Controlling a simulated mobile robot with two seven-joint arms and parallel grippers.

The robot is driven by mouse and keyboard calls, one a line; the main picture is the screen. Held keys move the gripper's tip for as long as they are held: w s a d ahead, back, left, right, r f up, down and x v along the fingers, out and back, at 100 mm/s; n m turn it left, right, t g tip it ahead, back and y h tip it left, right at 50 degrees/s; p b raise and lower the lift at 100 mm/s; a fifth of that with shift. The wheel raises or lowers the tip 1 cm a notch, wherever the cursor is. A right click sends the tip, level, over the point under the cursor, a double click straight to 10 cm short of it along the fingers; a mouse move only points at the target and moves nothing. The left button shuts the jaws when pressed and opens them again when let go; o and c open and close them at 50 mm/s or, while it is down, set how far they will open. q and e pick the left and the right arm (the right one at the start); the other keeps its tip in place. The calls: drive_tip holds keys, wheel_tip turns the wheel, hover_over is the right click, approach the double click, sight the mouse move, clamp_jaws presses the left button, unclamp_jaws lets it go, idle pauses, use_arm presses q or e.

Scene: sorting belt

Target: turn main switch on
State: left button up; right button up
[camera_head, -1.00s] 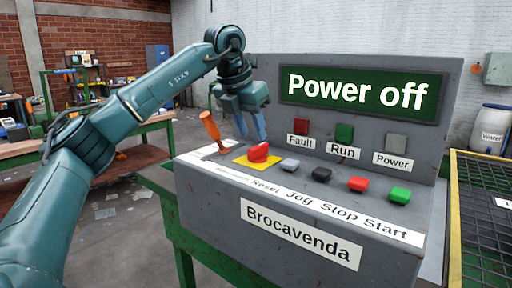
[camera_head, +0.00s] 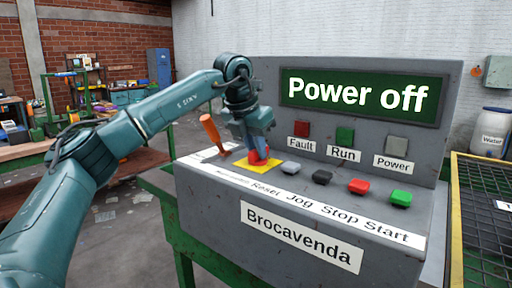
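The control box (camera_head: 215,192) carries a red knob (camera_head: 257,160) on a yellow plate (camera_head: 243,165), towards its left end. My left gripper (camera_head: 257,150) points down right at this knob and hides much of it. I cannot tell whether the fingers touch the knob or are closed on it. An orange-handled lever (camera_head: 211,130) stands tilted just left of the gripper. The display (camera_head: 358,96) reads "Power off". The label in front of the knob is too small to read. My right gripper is not in view.
Right of the knob sit a grey button (camera_head: 290,167), a black button (camera_head: 322,176), a red button (camera_head: 359,186) and a green button (camera_head: 401,198). Fault, Run and Power lamps are on the upright panel. A yellow-edged mesh (camera_head: 487,215) lies at the right.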

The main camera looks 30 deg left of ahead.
use_arm(q)
clamp_jaws()
